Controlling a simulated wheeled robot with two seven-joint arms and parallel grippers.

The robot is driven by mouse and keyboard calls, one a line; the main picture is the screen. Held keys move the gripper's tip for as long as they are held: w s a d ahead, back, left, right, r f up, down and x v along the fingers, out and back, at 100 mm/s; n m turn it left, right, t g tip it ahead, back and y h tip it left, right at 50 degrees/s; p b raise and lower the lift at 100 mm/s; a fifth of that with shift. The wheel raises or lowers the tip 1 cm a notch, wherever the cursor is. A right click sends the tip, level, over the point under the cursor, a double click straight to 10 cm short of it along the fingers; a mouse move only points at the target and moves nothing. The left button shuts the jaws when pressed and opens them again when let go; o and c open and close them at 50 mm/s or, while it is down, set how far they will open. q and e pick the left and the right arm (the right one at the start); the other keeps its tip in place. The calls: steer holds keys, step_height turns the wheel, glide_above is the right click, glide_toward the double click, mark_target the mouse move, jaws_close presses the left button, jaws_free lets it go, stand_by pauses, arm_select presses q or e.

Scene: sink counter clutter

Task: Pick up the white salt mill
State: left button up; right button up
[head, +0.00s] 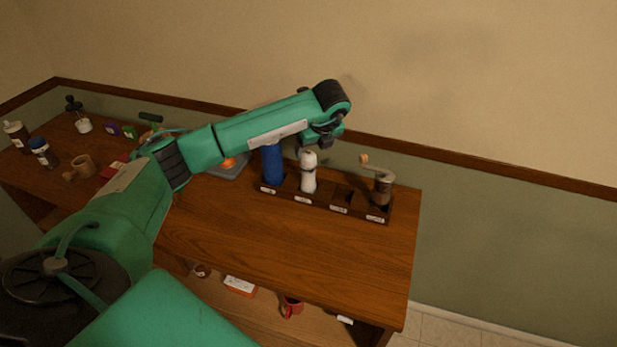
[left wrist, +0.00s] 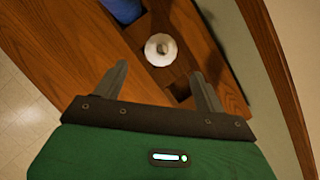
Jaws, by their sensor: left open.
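The white salt mill (head: 309,172) stands upright in a compartment of the dark wooden rack (head: 322,202) on the counter. In the left wrist view the white salt mill (left wrist: 160,49) is seen from above, ahead of and between the fingers. My left gripper (head: 322,142) is above the mill in the head view, partly hidden behind its own arm. In the left wrist view my left gripper (left wrist: 160,85) has its two fingers apart with nothing between the tips. My right gripper is not in view.
A blue bottle (head: 272,165) stands in the rack left of the mill. A brown grinder with a crank (head: 382,187) stands at the rack's right end, beyond an empty compartment. The counter (head: 290,245) before the rack is clear. A wall runs behind.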

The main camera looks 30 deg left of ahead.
mark_target(309, 163)
arm_select(q)
steer(key=p+x, duration=0.1)
steer(key=x, duration=0.3)
steer(key=shift+f, duration=0.3)
steer(key=p+x, duration=0.3)
steer(key=x, duration=0.1)
steer(key=shift+a+f, duration=0.15)
steer(key=shift+f, duration=0.05)
steer(key=shift+w+a+f, duration=0.1)
steer(key=shift+w+f, duration=0.05)
steer(key=shift+f, duration=0.4)
steer(key=c, duration=1.3)
steer(key=shift+r, duration=0.1)
steer(key=shift+c, duration=1.2)
